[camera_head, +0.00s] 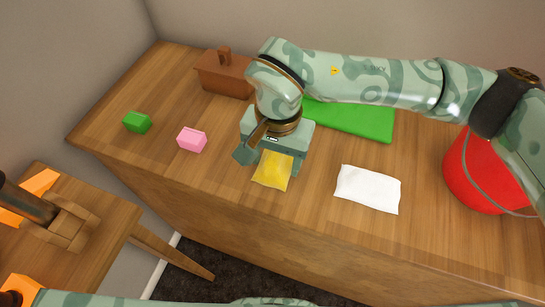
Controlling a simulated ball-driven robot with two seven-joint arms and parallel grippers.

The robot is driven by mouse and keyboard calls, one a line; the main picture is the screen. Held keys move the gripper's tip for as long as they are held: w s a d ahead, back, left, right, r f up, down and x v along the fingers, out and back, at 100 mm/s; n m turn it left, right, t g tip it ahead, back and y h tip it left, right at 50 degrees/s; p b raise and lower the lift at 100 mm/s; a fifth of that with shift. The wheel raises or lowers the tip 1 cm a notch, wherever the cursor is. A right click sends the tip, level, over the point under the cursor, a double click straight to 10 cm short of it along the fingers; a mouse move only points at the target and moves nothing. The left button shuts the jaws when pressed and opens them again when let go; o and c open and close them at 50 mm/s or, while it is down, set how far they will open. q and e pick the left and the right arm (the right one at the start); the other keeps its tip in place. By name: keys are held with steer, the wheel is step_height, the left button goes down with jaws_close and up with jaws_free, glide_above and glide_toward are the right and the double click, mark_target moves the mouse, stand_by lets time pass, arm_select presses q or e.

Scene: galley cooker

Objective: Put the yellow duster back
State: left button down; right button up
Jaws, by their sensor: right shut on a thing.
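The yellow duster (272,170) is a small square of cloth near the front edge of the wooden counter. My right gripper (268,160) comes down over it from above and is shut on it, with the cloth showing between and in front of the fingers. I cannot tell whether the cloth touches the counter. Part of the duster is hidden by the gripper. At the bottom edge a pale green patterned arm link of mine shows, but my left gripper is not in view.
The counter (420,235) also bears a brown lidded box (224,76), a green block (137,122), a pink block (192,139), a green mat (352,120), a white cloth (368,189) and a red bucket (480,170). A wooden stool (110,225) stands at the lower left.

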steer(key=shift+w+d, duration=0.2)
steer(key=shift+w, duration=0.05)
steer(key=o, duration=1)
steer(key=shift+a, duration=0.1)
steer(key=r+p, duration=0.3)
steer(key=r, duration=0.9)
steer(key=shift+w, duration=0.2)
steer(key=shift+r, duration=0.1)
